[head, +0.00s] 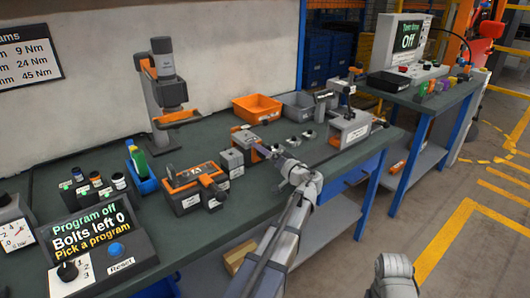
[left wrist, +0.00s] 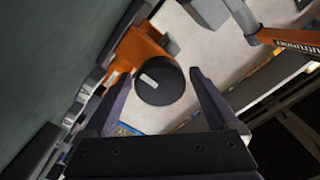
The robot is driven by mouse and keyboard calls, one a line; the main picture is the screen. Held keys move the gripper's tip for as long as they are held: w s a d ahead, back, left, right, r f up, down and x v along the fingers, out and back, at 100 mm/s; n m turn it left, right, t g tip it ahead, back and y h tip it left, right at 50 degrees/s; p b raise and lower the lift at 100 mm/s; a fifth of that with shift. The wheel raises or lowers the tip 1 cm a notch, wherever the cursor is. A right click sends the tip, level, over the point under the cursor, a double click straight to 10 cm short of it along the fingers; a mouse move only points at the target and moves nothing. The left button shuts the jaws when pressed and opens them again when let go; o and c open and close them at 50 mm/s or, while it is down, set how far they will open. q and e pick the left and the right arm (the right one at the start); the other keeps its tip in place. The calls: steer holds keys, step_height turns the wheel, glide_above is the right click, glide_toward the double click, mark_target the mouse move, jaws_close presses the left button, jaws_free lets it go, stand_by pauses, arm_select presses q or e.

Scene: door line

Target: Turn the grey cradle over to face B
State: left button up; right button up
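My left gripper (head: 263,150) reaches over the bench beside an orange-and-grey fixture (head: 245,136). In the left wrist view the two dark fingers of the left gripper (left wrist: 160,105) are wide apart. A round black knob with a white mark (left wrist: 160,80) shows between them, in front of an orange part (left wrist: 137,45); I cannot tell whether it touches a finger. A grey block with an orange end and a label (head: 348,128) stands further right. I cannot tell which fixture is the grey cradle, and no face letter is readable.
A low orange-and-grey fixture (head: 193,185) and a small grey box (head: 231,162) stand left of the gripper. An orange bin (head: 257,108) and a grey bin (head: 299,105) are behind. A tall press (head: 166,90) and a control panel (head: 95,250) stand further left.

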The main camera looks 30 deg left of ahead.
arm_select(q)
steer(key=shift+o, duration=0.2)
steer(key=shift+v, duration=3.9)
